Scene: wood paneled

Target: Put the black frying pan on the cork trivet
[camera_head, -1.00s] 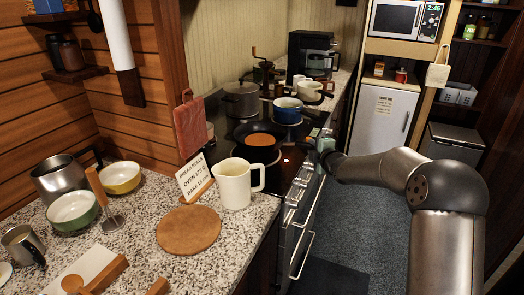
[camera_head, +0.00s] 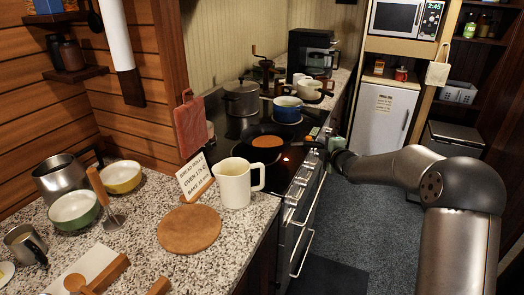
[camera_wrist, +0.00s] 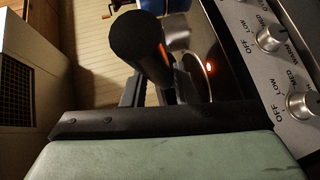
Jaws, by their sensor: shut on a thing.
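The black frying pan (camera_head: 264,156) is over the stove, with a flat orange-brown round in it. Its handle points right, toward my gripper (camera_head: 325,146). In the wrist view my gripper (camera_wrist: 158,88) is shut on the dark round handle (camera_wrist: 138,40); the pan's bowl is mostly hidden there. I cannot tell whether the pan touches the stove. The round cork trivet (camera_head: 189,230) lies bare on the granite counter in front, left of and nearer than the pan.
A cream mug (camera_head: 234,184) and a propped sign card (camera_head: 195,177) stand between trivet and pan. A blue pot (camera_head: 288,109) and a grey pot (camera_head: 241,98) stand behind the pan. Bowls (camera_head: 74,210) are at left. Stove knobs (camera_wrist: 270,38) lie close to the right of my gripper.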

